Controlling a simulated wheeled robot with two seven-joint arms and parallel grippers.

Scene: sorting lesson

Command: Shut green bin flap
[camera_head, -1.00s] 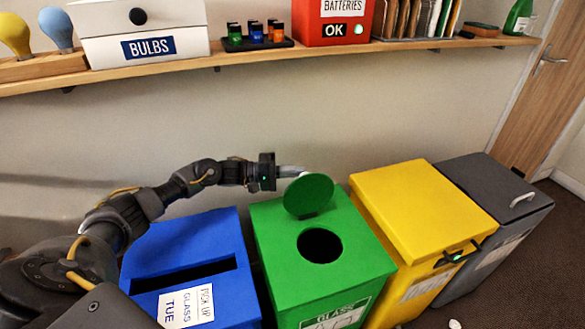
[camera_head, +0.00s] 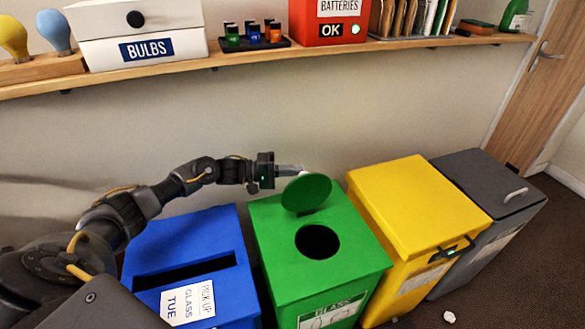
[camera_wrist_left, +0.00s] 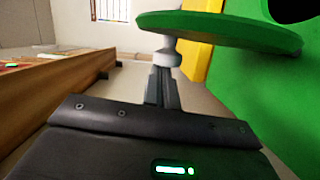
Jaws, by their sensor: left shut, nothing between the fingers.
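The green bin (camera_head: 345,265) stands in the row of bins, with a round dark hole (camera_head: 318,242) in its top. Its round green flap (camera_head: 306,195) stands tilted up behind the hole, which is uncovered. My left gripper (camera_head: 291,170) is shut and empty, just behind the flap's upper edge. In the left wrist view the flap (camera_wrist_left: 225,30) spans the upper right, and the pale tips of my left gripper (camera_wrist_left: 167,60) lie close to its back side. I cannot tell whether they touch. My right gripper is not in view.
A blue bin (camera_head: 225,265) stands left of the green one, under my left arm. A yellow bin (camera_head: 415,205) and a grey bin (camera_head: 480,180) stand to the right. A shelf (camera_head: 240,56) with boxes runs along the wall above. A small white scrap (camera_head: 449,316) lies on the floor.

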